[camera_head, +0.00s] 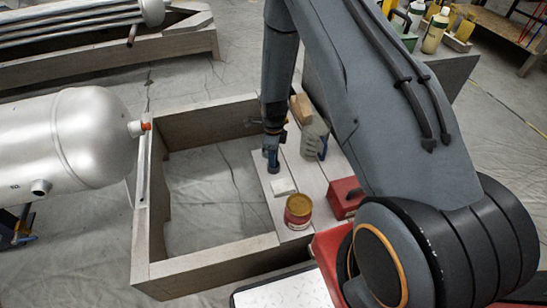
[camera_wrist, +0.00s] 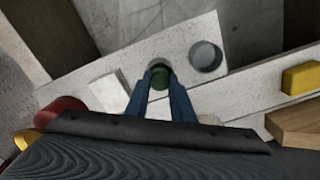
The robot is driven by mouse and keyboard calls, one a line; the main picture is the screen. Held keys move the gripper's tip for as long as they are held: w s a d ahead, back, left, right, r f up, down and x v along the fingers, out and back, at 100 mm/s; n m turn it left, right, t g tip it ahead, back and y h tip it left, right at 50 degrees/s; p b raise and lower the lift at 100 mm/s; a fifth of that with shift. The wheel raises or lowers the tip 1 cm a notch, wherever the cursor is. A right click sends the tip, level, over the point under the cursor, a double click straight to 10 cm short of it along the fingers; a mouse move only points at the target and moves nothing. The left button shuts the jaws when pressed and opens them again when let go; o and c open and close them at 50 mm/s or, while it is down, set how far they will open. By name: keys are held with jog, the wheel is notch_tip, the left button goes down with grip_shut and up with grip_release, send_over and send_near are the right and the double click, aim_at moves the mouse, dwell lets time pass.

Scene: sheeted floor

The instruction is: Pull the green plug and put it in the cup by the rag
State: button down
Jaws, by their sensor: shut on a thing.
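My gripper (camera_wrist: 160,78) is shut on the green plug (camera_wrist: 160,82), which sits between the blue fingertips in the wrist view. A round grey cup rim (camera_wrist: 157,66) shows just around and behind the plug. I cannot tell whether the plug is inside that cup or above it. A second grey cup (camera_wrist: 205,56) stands to the right and looks empty. The pale folded rag (camera_wrist: 107,92) lies to the left; it also shows in the head view (camera_head: 283,187). There my gripper (camera_head: 272,161) points down over the plank, hiding the plug and cups.
A silver tank (camera_head: 70,135) with an orange-red fitting (camera_head: 146,126) lies at left. A tin (camera_head: 298,211), red box (camera_head: 343,198), grey jug (camera_head: 314,140) and wooden block (camera_head: 301,107) crowd the plank. The wooden frame (camera_head: 205,267) encloses open, sheeted floor.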

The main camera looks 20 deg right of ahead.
jog(key=shift+f, duration=0.1)
jog(key=c, duration=1.5)
grip_release()
jog(key=shift+o, duration=0.2)
jog(key=shift+r+p, duration=0.55)
jog(key=shift+r, duration=3.45)
